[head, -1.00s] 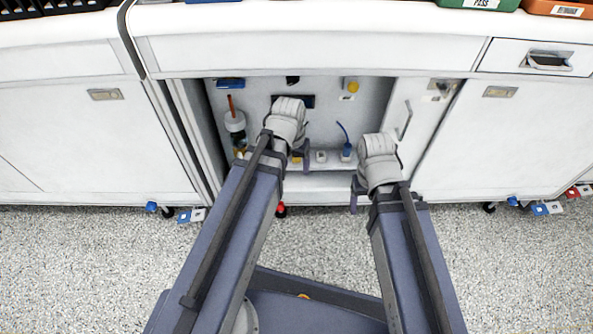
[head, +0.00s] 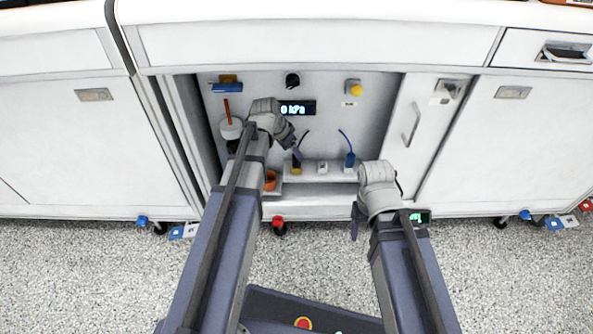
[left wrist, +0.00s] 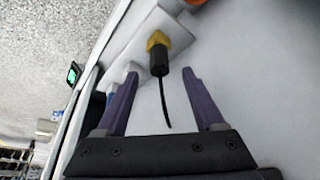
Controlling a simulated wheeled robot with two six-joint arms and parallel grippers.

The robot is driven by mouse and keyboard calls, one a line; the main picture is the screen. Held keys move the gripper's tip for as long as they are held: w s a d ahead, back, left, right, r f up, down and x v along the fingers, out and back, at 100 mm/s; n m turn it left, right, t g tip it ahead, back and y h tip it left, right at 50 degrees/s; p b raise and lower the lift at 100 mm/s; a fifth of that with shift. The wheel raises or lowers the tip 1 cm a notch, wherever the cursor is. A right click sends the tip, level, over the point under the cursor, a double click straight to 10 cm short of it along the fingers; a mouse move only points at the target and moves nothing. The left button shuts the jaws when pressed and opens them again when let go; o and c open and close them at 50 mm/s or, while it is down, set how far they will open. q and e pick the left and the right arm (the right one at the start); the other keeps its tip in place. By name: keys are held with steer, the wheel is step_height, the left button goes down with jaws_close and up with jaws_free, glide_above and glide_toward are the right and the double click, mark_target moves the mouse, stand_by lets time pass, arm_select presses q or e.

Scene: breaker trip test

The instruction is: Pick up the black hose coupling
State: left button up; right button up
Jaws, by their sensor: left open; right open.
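The black hose coupling (head: 297,163) stands on a yellow fitting on the small shelf inside the open cabinet bay, with a thin black hose rising from it. In the left wrist view the coupling (left wrist: 159,62) shows as a black cylinder on its yellow base, the hose trailing between my fingers. My left gripper (left wrist: 160,76) is open, its fingertips on either side of the coupling's line, not visibly gripping it. In the head view my left gripper (head: 297,150) is just above the coupling. My right gripper (head: 355,218) is open and empty, low in front of the bay's right side.
A blue coupling with a blue hose (head: 349,160) stands on the same shelf to the right, with a white socket (head: 322,167) between. An orange cup (head: 270,181) is at the left. A pressure display (head: 297,109) is on the back panel. A door with handle (head: 411,123) bounds the right.

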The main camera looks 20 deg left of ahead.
mark_target(297, 163)
arm_select(q)
steer(key=shift+b+x, duration=2.3)
steer(key=shift+x, duration=0.45)
steer(key=shift+w+d+r, duration=0.15)
steer(key=shift+r, duration=0.05)
jaws_close()
